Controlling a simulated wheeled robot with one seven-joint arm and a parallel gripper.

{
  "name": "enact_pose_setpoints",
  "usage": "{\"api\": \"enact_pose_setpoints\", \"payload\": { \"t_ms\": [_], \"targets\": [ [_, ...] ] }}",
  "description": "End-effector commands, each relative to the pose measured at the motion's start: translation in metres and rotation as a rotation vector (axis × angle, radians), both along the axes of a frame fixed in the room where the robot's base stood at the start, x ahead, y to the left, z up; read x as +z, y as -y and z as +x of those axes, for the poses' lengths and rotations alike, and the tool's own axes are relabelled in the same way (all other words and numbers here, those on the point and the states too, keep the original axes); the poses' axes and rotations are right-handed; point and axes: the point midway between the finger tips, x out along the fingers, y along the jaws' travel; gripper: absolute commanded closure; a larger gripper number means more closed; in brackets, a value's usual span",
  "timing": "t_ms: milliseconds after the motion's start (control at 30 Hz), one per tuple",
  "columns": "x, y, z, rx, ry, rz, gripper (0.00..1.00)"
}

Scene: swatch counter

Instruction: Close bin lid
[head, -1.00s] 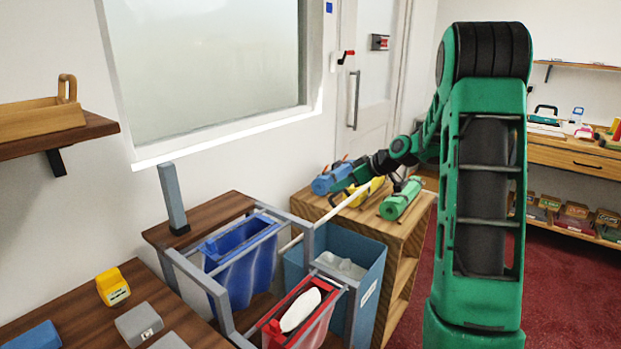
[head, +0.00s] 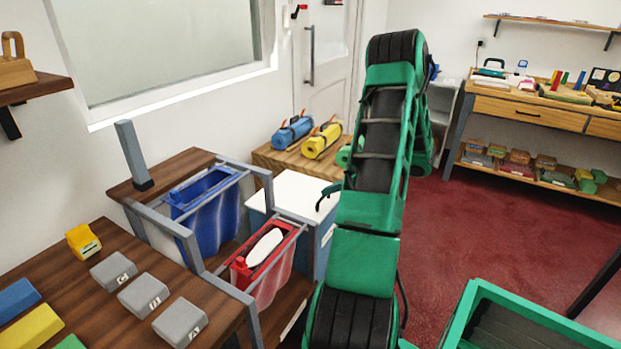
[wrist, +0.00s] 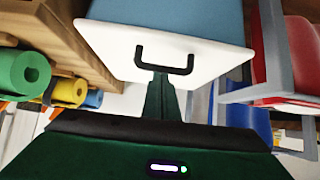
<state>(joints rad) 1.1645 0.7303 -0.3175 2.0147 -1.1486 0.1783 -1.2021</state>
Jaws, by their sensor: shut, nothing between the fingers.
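The blue-grey bin (head: 318,262) stands past the bag frame in the head view, partly behind my arm. Its white lid (head: 298,193) lies flat across its top, with no gap that I can see. The wrist view shows the white lid (wrist: 110,45) with its black handle (wrist: 165,50), and the bin's blue wall (wrist: 165,10) at the top edge. My gripper (wrist: 160,82) is shut and empty, its fingertips close to the handle; I cannot tell whether they touch it. In the head view my arm hides most of the gripper.
A grey frame holds a blue bag (head: 205,215) and a red bag (head: 260,285) beside the bin. Blue and yellow rolls (head: 321,141) lie on the wooden cabinet behind. A counter (head: 100,285) with grey blocks is at left. Red floor (head: 510,230) is open at right.

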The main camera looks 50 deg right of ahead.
Motion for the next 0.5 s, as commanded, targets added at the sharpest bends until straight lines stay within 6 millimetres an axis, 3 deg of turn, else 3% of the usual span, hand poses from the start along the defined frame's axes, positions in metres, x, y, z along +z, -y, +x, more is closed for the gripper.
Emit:
{"api": "enact_pose_setpoints", "payload": {
  "t_ms": [33,200,500],
  "targets": [
    [-0.012,0.002,-0.005,-0.005,-0.011,0.004,1.0],
    [-0.034,0.005,-0.012,-0.01,-0.02,0.008,1.0],
    [-0.052,0.006,-0.003,-0.011,-0.03,0.007,1.0]
  ]
}}
